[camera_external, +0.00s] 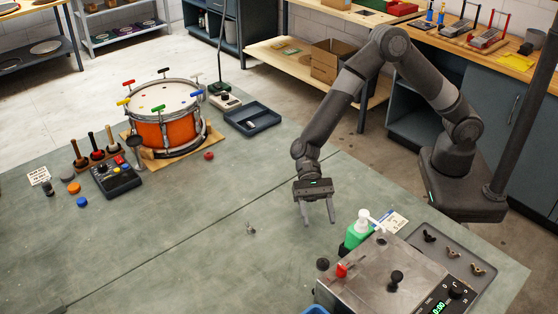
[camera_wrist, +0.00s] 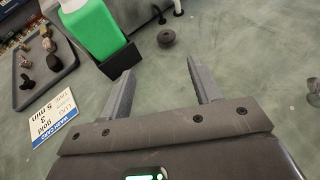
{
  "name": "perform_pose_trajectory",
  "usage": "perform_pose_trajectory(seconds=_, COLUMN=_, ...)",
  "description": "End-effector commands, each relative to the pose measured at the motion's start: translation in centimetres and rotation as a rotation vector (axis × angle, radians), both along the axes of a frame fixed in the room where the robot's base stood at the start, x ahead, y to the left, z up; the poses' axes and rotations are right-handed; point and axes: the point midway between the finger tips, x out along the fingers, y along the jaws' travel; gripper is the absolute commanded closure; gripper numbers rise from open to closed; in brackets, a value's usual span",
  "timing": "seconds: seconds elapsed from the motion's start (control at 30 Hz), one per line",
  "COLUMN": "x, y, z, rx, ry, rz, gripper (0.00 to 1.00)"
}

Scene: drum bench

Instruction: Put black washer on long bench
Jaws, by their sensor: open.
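The black washer (camera_wrist: 166,39) is a small dark ring with a centre hole. It lies flat on the grey-green bench top (camera_external: 150,245), just beyond my fingertips in the wrist view. A dark round piece (camera_external: 322,264) beside the steel machine in the external view looks like the same washer. My gripper (camera_external: 319,223) hangs above the bench with its fingers pointing down. In the wrist view my gripper (camera_wrist: 160,66) is open, with nothing between its fingers. Which surface is the long bench is not labelled; the large grey-green one is the longest in view.
A green bottle (camera_wrist: 92,35) with a white pump, a wash card (camera_wrist: 54,118) and a dark tray (camera_wrist: 40,75) of wing nuts are close by. The steel machine (camera_external: 365,275) stands in front. An orange drum (camera_external: 168,130) is far left. The bench middle is mostly clear.

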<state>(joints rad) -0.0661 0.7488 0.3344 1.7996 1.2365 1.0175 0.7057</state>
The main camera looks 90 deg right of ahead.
Motion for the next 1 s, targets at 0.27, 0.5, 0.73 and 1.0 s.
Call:
perform_pose_trajectory(seconds=0.27, x=-0.2, y=2.2, z=-1.2, rx=0.011, ry=0.024, rz=-0.011, gripper=0.43)
perform_pose_trajectory(seconds=0.5, x=-0.9, y=5.3, z=-2.5, rx=0.010, ry=0.022, rz=-0.010, gripper=0.43)
perform_pose_trajectory(seconds=0.73, x=-0.9, y=7.3, z=-3.2, rx=0.009, ry=0.021, rz=-0.010, gripper=0.43)
perform_pose_trajectory(seconds=1.0, x=-1.2, y=10.3, z=-4.4, rx=0.010, ry=0.021, rz=-0.012, gripper=0.43)
